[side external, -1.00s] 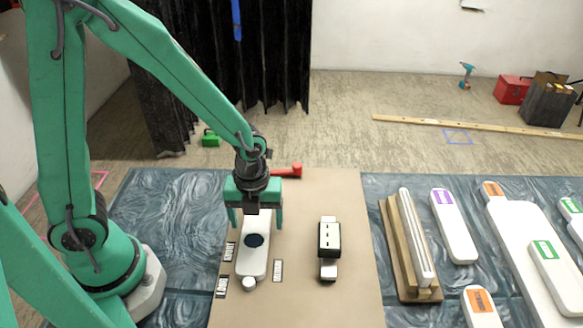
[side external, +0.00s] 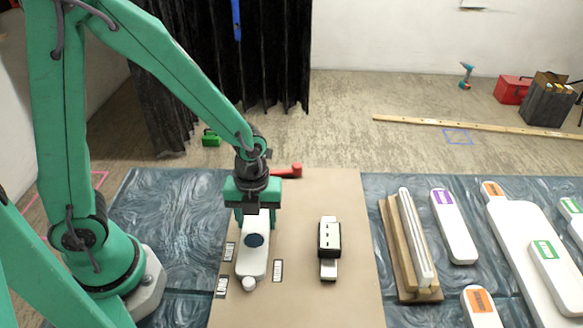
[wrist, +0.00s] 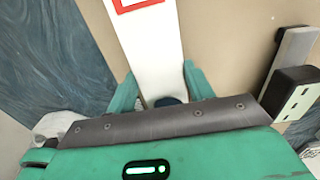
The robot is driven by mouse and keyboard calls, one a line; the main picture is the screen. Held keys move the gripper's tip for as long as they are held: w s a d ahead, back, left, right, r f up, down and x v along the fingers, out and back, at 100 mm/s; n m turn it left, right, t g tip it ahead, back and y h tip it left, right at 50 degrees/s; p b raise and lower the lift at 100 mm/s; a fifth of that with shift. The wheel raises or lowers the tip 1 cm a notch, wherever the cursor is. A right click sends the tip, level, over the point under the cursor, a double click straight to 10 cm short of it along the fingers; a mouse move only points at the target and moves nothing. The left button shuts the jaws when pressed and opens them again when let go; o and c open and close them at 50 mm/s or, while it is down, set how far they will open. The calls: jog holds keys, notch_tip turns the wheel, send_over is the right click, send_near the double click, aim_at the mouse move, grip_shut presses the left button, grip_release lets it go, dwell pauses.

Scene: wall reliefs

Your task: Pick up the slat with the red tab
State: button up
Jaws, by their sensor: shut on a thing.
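The white slat (side external: 252,258) lies on the tan board under my gripper, with a dark blue disc on its top face. In the wrist view the slat (wrist: 150,50) runs up between my fingers, and its red-edged tab (wrist: 138,4) shows at the top edge. The tab is hidden behind my gripper in the side view. My gripper (side external: 255,220) is shut across the slat, one finger on each side. The slat appears to rest on the board still.
A black-and-white block (side external: 329,240) stands to the right on the tan board (side external: 350,300). A wooden rack (side external: 420,292) and several white slats with purple, orange and green tabs lie farther right. A red-headed object (side external: 290,170) lies behind my gripper.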

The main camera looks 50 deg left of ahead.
aim_at(257, 223)
jog(key=shift+r, duration=0.2)
jog(key=shift+r, duration=0.75)
notch_tip(257, 223, up, 3)
jog(key=shift+s+d+f, duration=0.1)
jog(key=shift+d+f, duration=0.05)
jog(key=shift+f, duration=0.05)
jog(key=s+d+r, duration=0.6)
jog(key=s+d, duration=0.1)
jog(key=s, duration=0.1)
jog(key=shift+d+r, duration=0.3)
jog(key=shift+d, duration=0.1)
jog(key=shift+s, duration=0.1)
jog(key=shift+n, duration=0.4)
